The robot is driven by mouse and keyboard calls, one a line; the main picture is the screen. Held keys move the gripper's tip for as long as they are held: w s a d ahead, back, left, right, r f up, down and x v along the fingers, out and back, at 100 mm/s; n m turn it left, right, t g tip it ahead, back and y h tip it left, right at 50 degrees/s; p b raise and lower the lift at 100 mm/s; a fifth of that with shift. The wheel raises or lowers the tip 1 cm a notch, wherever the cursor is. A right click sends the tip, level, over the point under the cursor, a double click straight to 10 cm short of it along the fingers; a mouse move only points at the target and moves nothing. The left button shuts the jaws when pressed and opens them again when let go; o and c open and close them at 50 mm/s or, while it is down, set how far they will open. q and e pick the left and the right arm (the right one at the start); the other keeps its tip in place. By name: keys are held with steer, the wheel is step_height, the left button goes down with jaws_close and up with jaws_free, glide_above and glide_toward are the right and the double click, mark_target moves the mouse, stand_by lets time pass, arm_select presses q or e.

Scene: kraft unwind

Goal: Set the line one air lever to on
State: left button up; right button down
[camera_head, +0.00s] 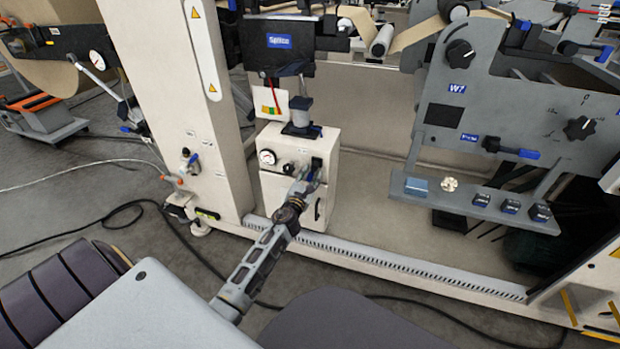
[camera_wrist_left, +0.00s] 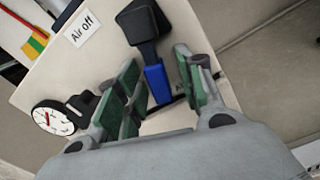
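The air lever (camera_wrist_left: 157,82) has a black body and a blue end, and sits on the face of the white cabinet (camera_head: 330,150). An "Air off" label (camera_wrist_left: 86,28) is to its upper left in the left wrist view. A second label by the lever's blue end is mostly hidden by a finger. My left gripper (camera_head: 308,178) is at the cabinet's upper front. In the left wrist view its green-padded fingers (camera_wrist_left: 156,64) are apart, one on each side of the blue end, with visible gaps. Contact is not evident. My right gripper is out of view.
A round gauge (camera_head: 267,157) and a black knob (camera_head: 288,168) are left of the lever on the cabinet. A white column (camera_head: 185,100) stands to the left. A grey panel with knobs (camera_head: 510,120) is at right. Cables lie on the floor.

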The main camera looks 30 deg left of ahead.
arm_select(q)
jaws_close()
